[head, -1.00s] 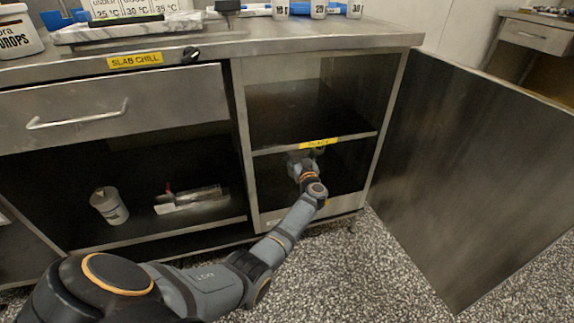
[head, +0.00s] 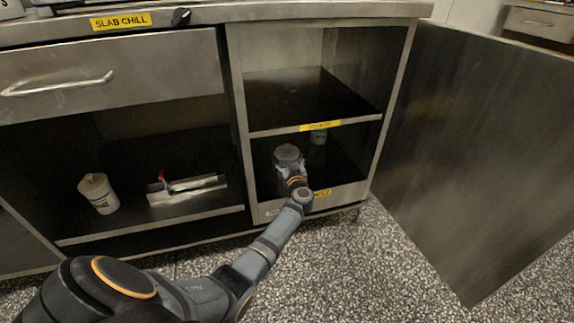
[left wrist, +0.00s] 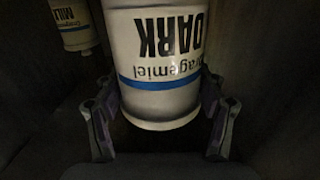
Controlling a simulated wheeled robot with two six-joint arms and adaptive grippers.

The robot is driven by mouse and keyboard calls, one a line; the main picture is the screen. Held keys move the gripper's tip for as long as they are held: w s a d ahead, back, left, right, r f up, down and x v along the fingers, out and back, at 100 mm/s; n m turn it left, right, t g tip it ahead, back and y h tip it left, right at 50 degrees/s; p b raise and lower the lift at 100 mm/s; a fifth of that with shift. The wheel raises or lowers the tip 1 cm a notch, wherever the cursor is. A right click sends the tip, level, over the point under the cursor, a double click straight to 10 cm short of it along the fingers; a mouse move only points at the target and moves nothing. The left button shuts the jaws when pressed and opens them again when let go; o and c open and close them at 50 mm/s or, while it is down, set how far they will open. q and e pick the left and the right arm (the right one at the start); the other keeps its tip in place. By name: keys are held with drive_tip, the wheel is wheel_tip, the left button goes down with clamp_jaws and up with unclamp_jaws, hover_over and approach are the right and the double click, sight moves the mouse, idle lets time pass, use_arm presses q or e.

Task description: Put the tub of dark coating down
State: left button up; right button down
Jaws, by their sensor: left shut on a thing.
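The tub of dark coating (left wrist: 160,80) is white with a blue band and the word DARK, upside down in the left wrist view. My left gripper (left wrist: 163,128) is shut on it, one finger on each side. In the head view the tub's pale lid (head: 288,152) shows just beyond my left gripper (head: 291,168), inside the lower compartment of the open cabinet. I cannot tell whether the tub touches the compartment floor. My right gripper is out of view.
A second tub, labelled MILK (left wrist: 75,22), stands deeper in the same compartment. The shelf above (head: 310,95) is empty, with a yellow label on its edge. The cabinet door (head: 480,150) stands open at right.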

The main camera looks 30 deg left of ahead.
use_arm(q)
drive_tip(key=shift+r, duration=0.15)
drive_tip(key=o, duration=1.7)
